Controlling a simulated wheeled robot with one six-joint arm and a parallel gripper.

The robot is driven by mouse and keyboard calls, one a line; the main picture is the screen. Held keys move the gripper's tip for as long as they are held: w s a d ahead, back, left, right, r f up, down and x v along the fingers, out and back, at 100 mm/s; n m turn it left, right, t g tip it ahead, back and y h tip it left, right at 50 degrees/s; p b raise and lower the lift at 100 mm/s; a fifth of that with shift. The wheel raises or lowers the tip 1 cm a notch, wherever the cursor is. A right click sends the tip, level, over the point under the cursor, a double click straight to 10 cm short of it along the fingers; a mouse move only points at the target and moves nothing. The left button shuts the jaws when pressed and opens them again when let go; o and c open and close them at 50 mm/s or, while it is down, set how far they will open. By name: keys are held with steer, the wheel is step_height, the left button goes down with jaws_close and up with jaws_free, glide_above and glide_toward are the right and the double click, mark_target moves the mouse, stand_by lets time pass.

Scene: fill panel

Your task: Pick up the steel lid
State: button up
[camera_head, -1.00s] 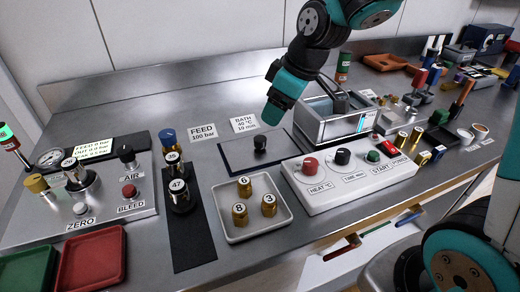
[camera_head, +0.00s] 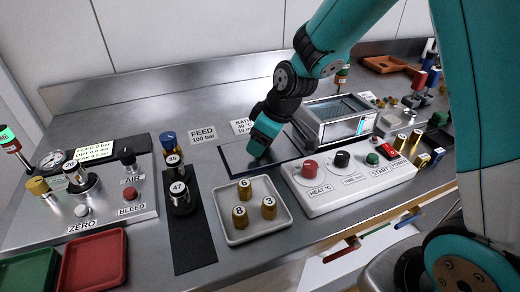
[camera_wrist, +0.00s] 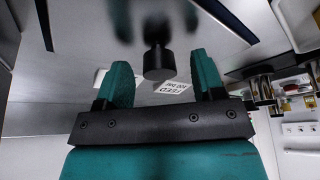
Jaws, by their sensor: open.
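My gripper (camera_head: 257,150) is low over the lid in the head view, open and empty, and hides the knob there. In the wrist view the lid (camera_wrist: 85,30) fills much of the upper picture and mirrors the knob and fingers.
A white tray (camera_head: 222,205) with several numbered brass weights stands just in front of the lid. The control box (camera_head: 330,200) with red, black and green knobs is at the right front. A black strip (camera_head: 190,240) with two weighted posts is to the left. FEED and BATH cards lie behind.

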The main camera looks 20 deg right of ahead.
steer(key=c, duration=1.1)
steer(key=shift+o, duration=0.2)
steer(key=shift+r, duration=0.1)
